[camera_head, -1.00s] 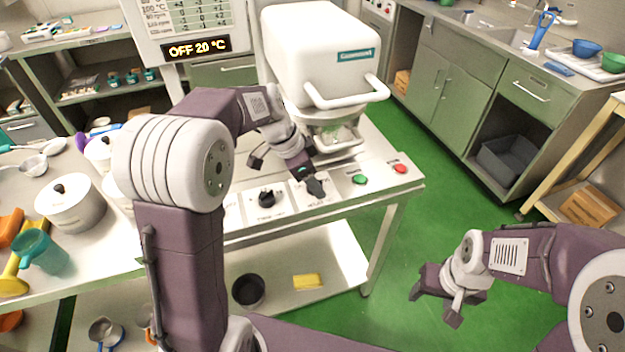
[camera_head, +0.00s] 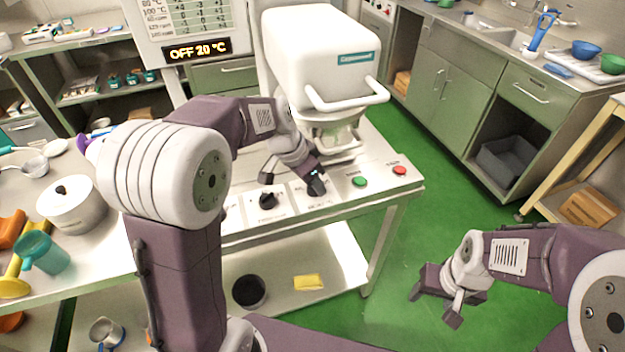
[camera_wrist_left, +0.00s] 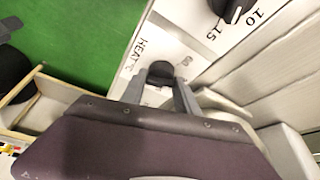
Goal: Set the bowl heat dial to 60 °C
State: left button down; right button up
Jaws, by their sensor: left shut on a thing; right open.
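The bowl heat dial (camera_wrist_left: 160,72) is a dark knob beside the printed word HEAT in the left wrist view. My left gripper (camera_wrist_left: 159,84) has a finger on each side of it and is shut on it. In the head view my left gripper (camera_head: 316,186) is down at the control panel and hides most of the dial. The dial's pointer and scale cannot be read. The display (camera_head: 196,50) reads OFF 20 °C. My right gripper (camera_head: 436,304) is open and empty, over the green floor at the lower right.
Another black dial (camera_head: 267,199) sits left of the gripper; it shows numbers in the left wrist view (camera_wrist_left: 232,8). A green button (camera_head: 360,181) and a red button (camera_head: 400,170) are to the right. The white kettle machine (camera_head: 322,62) stands behind the panel.

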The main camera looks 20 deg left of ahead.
pick_arm(q)
jog(key=n+y+p, duration=0.1)
jog(key=n+p, duration=0.1)
jog(key=n+t+y+p, duration=0.1)
jog(key=n, duration=0.2)
jog(key=shift+d+r+p, duration=0.15)
jog(key=shift+r+p, duration=0.05)
jog(key=shift+p, duration=0.15)
jog(key=shift+f+n, duration=0.1)
jog(key=shift+n, duration=0.6)
jog(key=shift+n+y, duration=0.5)
jog(key=shift+n, duration=0.3)
jog(key=c, duration=0.9)
grip_release()
jog(key=p+v, duration=0.1)
jog(key=v, duration=0.8)
jog(key=shift+p, duration=0.4)
jog(key=shift+d, duration=0.1)
